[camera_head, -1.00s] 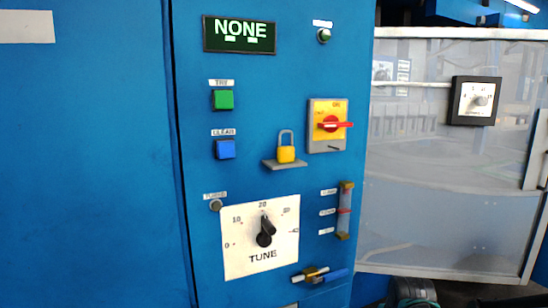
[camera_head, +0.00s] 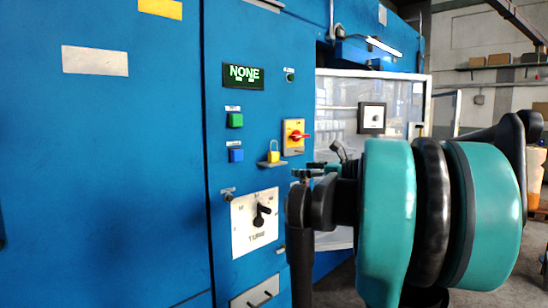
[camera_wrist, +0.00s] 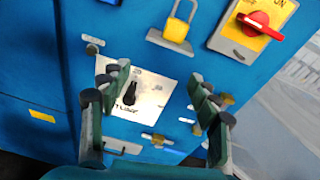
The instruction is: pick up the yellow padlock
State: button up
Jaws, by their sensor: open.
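The yellow padlock (camera_head: 273,157) with its grey shackle stands upright on a small grey shelf (camera_head: 264,164) on the blue panel. In the wrist view the padlock (camera_wrist: 176,29) is near the top, above and beyond the fingertips, with its shackle top close to the picture edge. My gripper (camera_wrist: 155,78) is open and empty, its two fingers spread left and right over the tune dial plate (camera_wrist: 128,94). The padlock is not between the fingers. In the head view my arm is to the right of the padlock and does not cover it.
A rotary switch with a red handle (camera_wrist: 259,23) on a yellow plate is right of the padlock. Green (camera_head: 236,120) and blue (camera_head: 236,155) buttons are to its left. The dial's black knob (camera_head: 261,215) sticks out below. A grey-white guard panel stands farther right.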

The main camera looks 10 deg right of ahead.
notch_tip(320, 180, up, 4)
jog(key=d+f+m+t, duration=0.1)
jog(key=m, duration=0.1)
send_near(276, 154)
jog(key=x, duration=0.4)
jog(key=shift+w+a+f, duration=0.15)
jog(key=shift+a+f, duration=0.1)
jog(key=shift+a, duration=0.05)
jog(key=shift+x, duration=3.3)
jog(key=shift+d+r, duration=0.1)
jog(key=shift+r, duration=0.15)
jog(key=c, duration=1.3)
jog(key=shift+d+r, duration=0.1)
jog(key=shift+r, duration=0.5)
notch_tip(276, 154, up, 5)
jog(key=shift+r, duration=0.15)
jog(key=v, duration=2)
jog(key=shift+f, duration=0.3)
